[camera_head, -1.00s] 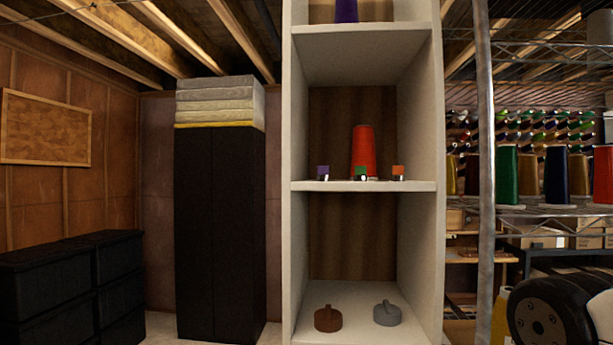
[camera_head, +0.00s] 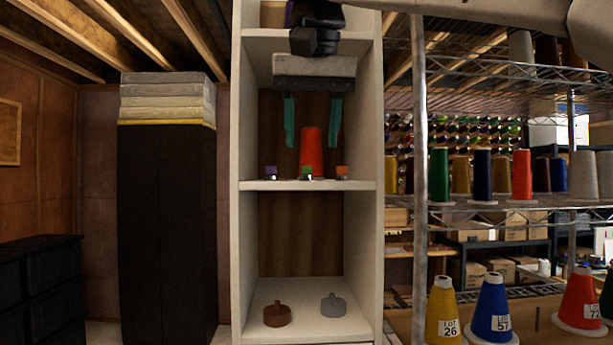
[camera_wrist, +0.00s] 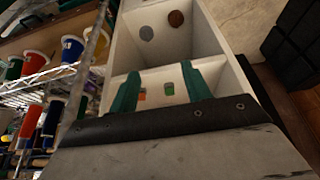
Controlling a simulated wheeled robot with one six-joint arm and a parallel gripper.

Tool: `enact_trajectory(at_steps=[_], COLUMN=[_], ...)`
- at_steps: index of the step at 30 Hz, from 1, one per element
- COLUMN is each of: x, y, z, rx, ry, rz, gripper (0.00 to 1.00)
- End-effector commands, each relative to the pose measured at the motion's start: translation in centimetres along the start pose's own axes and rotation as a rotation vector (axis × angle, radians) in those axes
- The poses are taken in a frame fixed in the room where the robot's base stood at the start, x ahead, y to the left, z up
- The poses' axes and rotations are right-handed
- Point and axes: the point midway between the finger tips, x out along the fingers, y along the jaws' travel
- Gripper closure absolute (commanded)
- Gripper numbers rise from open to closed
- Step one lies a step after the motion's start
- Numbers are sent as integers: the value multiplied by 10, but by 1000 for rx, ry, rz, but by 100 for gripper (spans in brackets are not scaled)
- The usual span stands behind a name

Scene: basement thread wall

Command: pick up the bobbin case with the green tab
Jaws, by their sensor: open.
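The bobbin case with the green tab (camera_head: 306,174) stands on the middle shelf board, between a purple-tabbed case (camera_head: 271,173) and an orange-tabbed case (camera_head: 342,172). My gripper (camera_head: 312,143) is open and empty, its teal fingers pointing down above the row of cases. In the wrist view the green tab (camera_wrist: 169,88) and orange tab (camera_wrist: 142,94) show between the spread fingers (camera_wrist: 159,71). The purple case is not visible there, probably behind a finger. No finger visibly touches a case.
A red thread cone (camera_head: 312,152) stands behind the cases. White side walls (camera_head: 365,110) bound the cubby. The lower compartment holds a brown round item (camera_head: 277,316) and a grey one (camera_head: 334,306). A wire rack (camera_head: 480,205) with cones stands right.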

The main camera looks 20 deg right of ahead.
Motion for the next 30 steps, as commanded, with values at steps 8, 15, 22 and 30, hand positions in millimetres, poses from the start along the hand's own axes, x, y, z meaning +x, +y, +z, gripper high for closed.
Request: enact_trajectory(at_steps=[8,15,22,30], x=[24,40,48,86], y=[0,0,1,1], z=[-54,-94,-104,-104], rx=[4,1,1,0], ry=[-2,0,0,-1], rz=[3,1,0,1], gripper=[52,52,52,52])
